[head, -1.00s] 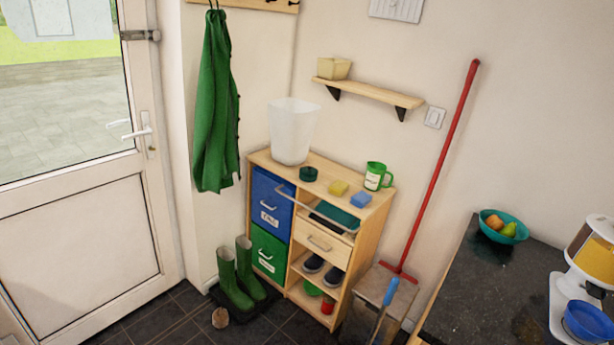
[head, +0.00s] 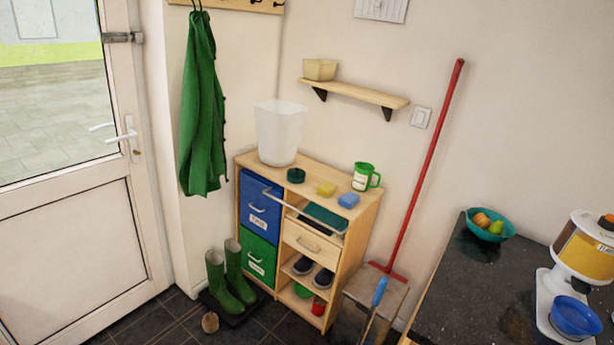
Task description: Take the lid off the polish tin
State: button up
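A small round dark green tin (head: 296,175), which looks like the polish tin, stands on top of the wooden cabinet (head: 330,180). My gripper is not in view.
A rail (head: 300,213) crosses the cabinet's front. A red-handled squeegee (head: 428,165) leans right. Boots (head: 228,275) stand on the floor.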

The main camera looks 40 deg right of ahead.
aim_at(297, 173)
jog(key=i+z, duration=0.1)
jog(key=z, duration=0.3)
jog(key=i+z, duration=0.1)
jog(key=z, duration=0.65)
jog(key=i+j+z, duration=0.4)
jog(key=j, duration=0.25)
jog(key=i+j+z, duration=0.2)
jog(key=i+j, duration=0.15)
jog(key=i+j+z, duration=0.2)
jog(key=j, duration=0.25)
jog(key=i+j+z, duration=0.25)
jog(key=j, duration=0.15)
jog(key=i+j, duration=0.2)
jog(key=j, duration=0.15)
jog(key=i+j, duration=0.2)
jog(key=j, duration=0.15)
jog(key=i+j, duration=0.15)
jog(key=j, duration=0.2)
jog(key=i+j, duration=0.2)
jog(key=j, duration=0.15)
jog(key=i+j, duration=0.2)
jog(key=j, duration=0.15)
jog(key=i+j, duration=0.2)
jog(key=j, duration=0.2)
